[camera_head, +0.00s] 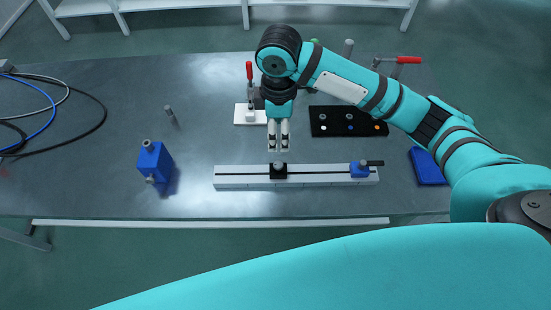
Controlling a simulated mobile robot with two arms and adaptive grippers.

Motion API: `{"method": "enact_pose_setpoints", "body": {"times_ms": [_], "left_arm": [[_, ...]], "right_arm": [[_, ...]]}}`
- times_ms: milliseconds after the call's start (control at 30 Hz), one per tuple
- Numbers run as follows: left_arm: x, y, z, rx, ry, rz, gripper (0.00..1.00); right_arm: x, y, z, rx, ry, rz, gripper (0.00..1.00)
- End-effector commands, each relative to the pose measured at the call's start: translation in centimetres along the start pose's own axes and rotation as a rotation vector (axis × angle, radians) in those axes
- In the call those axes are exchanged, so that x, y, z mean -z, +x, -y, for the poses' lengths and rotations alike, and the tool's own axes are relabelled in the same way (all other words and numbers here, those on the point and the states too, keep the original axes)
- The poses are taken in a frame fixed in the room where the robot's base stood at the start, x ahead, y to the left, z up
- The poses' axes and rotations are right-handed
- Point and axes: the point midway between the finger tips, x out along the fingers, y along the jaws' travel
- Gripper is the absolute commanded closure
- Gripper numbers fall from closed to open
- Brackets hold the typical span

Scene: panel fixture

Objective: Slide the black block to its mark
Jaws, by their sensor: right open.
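A light grey rail (235,177) with a dark slot lies across the front part of the table. The small black block (278,172) sits on it, a little left of the rail's middle, with a small grey knob on top. My right gripper (278,149) is open and empty. Its fingertips point down and appear just behind the black block, apart from it; their height is hard to judge. A mark on the rail is too small to make out. My left gripper is not in view.
A blue block with a black lever (360,170) sits at the rail's right end. A blue box (154,163) stands to the left. Behind are a red-handled clamp (250,73) and a black button panel (330,121). Cables (68,128) lie far left; a blue tray (427,169) lies right.

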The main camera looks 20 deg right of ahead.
Motion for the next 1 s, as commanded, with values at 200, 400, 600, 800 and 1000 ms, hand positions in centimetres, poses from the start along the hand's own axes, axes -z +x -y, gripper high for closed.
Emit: {"method": "enact_pose_setpoints", "body": {"times_ms": [200,400,600,800,1000], "left_arm": [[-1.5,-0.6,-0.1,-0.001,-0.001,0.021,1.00],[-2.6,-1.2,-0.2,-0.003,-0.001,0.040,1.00],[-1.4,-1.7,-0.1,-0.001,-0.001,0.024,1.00],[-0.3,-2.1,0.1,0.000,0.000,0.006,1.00],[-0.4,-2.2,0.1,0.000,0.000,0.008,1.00]], "right_arm": [[-0.1,3.1,0.1,0.004,0.002,0.003,0.38],[-0.1,7.4,0.1,0.005,0.003,0.002,0.38],[-0.1,11.8,0.1,0.002,0.002,0.002,0.38],[0.0,15.2,0.1,0.001,0.002,0.000,0.38],[0.0,16.9,0.0,-0.002,0.002,-0.001,0.38]]}}
